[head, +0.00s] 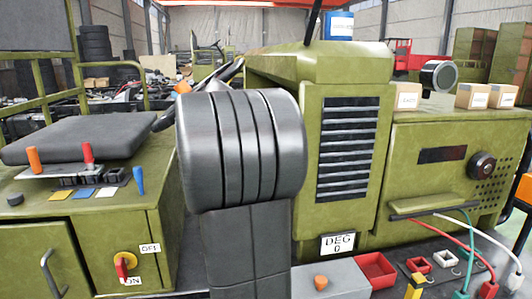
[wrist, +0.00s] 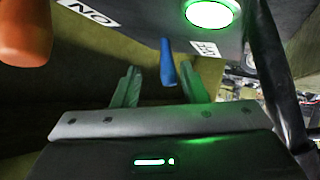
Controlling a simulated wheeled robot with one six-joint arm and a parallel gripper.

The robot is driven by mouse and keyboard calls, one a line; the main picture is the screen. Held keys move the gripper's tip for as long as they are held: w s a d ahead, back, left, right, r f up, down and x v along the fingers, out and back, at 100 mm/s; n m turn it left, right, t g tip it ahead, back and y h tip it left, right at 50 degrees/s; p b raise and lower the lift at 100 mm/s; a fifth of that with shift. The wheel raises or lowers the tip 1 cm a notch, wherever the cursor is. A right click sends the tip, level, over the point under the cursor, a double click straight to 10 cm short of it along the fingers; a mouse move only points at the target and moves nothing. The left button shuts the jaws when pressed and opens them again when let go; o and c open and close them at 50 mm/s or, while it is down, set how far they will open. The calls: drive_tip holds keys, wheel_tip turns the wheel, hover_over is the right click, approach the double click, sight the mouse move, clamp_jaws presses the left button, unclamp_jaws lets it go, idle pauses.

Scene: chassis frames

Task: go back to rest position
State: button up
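My gripper (wrist: 158,70) shows in the wrist view with its two fingers well apart and nothing held between them. A blue lever (wrist: 168,64) appears beyond the fingers, in line with the gap; I see no contact. In the head view my large dark grey arm link fills the middle and my gripper cannot be made out.
An orange handle (wrist: 26,30) and a lit green button (wrist: 212,12) lie near my gripper. The green cabinet (head: 60,225) with levers and a red-yellow switch (head: 124,265) stands left. A louvred cabinet (head: 345,150), red tray (head: 376,269) and loose cables (head: 455,240) are right.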

drive_tip(key=shift+d+r+y+p, duration=0.2)
drive_tip(key=shift+r+y+p, duration=0.1)
drive_tip(key=shift+p, duration=0.65)
drive_tip(key=shift+d+f+m+g+y+p, duration=0.1)
drive_tip(key=shift+f+m+g+y+p, duration=0.1)
drive_tip(key=shift+m+g+y+p, duration=0.1)
